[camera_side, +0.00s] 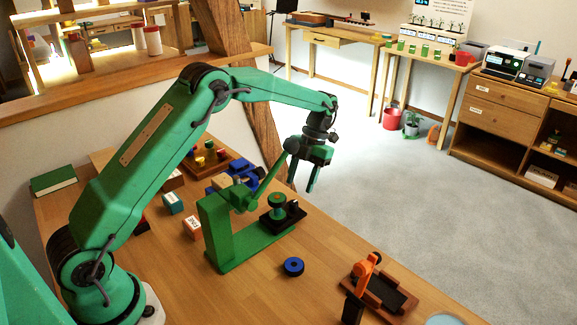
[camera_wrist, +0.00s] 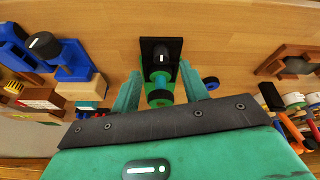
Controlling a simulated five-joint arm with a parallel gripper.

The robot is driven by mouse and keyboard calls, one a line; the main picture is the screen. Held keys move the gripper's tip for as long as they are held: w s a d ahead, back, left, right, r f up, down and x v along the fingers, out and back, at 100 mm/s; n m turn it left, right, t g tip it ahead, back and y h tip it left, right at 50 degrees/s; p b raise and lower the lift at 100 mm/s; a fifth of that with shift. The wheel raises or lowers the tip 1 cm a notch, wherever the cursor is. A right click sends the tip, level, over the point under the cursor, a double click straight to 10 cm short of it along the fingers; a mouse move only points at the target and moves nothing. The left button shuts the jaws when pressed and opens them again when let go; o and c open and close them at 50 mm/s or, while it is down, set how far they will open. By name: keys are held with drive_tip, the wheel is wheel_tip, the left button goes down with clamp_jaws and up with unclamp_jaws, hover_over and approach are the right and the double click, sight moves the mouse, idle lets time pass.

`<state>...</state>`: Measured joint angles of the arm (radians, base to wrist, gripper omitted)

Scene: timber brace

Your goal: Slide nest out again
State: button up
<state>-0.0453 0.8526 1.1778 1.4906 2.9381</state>
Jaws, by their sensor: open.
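A green lever press (camera_side: 213,232) stands on the wooden table in the side view. A black nest plate (camera_side: 284,220) with a dark upright knob (camera_side: 294,207) lies at the right end of its base. A green round part (camera_side: 277,204) of the press is over the plate; whether they touch is unclear. In the wrist view the nest plate (camera_wrist: 147,45) shows ahead, partly hidden by the press head. My gripper (camera_side: 304,183) is open, pointing down above and slightly right of the nest, holding nothing. Its fingers (camera_wrist: 160,88) frame the press head in the wrist view.
A blue ring (camera_side: 293,266) lies on the table in front of the press. An orange clamp (camera_side: 365,272) on a brown base stands at front right. Labelled blocks (camera_side: 192,227), a blue fixture (camera_side: 238,178) and a peg tray (camera_side: 207,160) sit left and behind. Table between ring and clamp is clear.

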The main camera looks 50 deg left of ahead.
drive_tip(key=shift+v, duration=1.2)
drive_tip(key=shift+r, duration=0.1)
drive_tip(key=s+d+r+n+t, duration=0.1)
drive_tip(key=s+r+n+t, duration=0.4)
drive_tip(key=s+r+n, duration=0.95)
drive_tip(key=s+d+n+t, duration=0.1)
drive_tip(key=s+n+t, duration=0.4)
drive_tip(key=s+n, duration=1)
drive_tip(key=shift+s+d+n, duration=0.15)
drive_tip(key=shift+s+n, duration=0.25)
drive_tip(key=shift+n, duration=1.45)
